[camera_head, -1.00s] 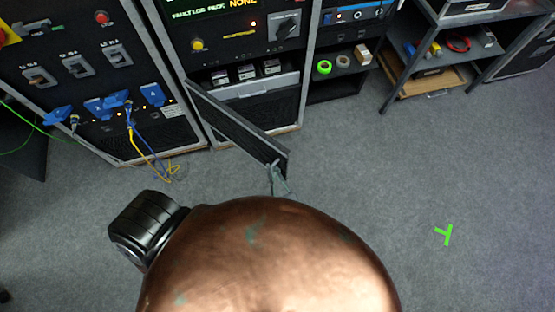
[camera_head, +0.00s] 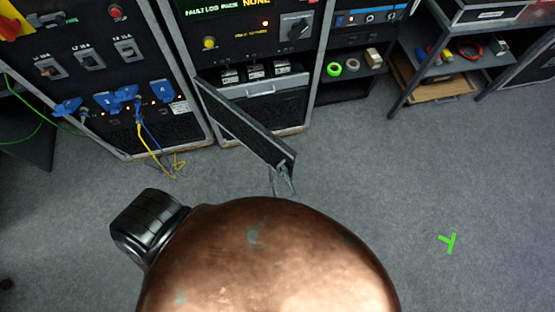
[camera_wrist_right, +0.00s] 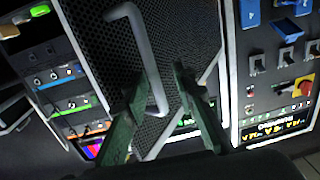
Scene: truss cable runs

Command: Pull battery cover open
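The battery cover (camera_head: 245,125) is a dark panel at the bottom of the middle cabinet. It stands swung out from the cabinet, attached at its left side. My right gripper (camera_head: 283,180) is at its free end, partly hidden by my own copper-coloured body. In the right wrist view, the cover (camera_wrist_right: 185,35) is a perforated dark panel with a grey bar handle (camera_wrist_right: 150,65). The fingers of my right gripper (camera_wrist_right: 159,80) are spread apart, with the handle's lower part between them and gaps visible. Firm contact cannot be made out. My left gripper is out of view.
Battery units (camera_head: 255,70) sit in the open bay above a light drawer front. Blue and yellow cables (camera_head: 150,145) hang from the left cabinet to the floor. A shelf (camera_head: 440,65) with tools stands right.

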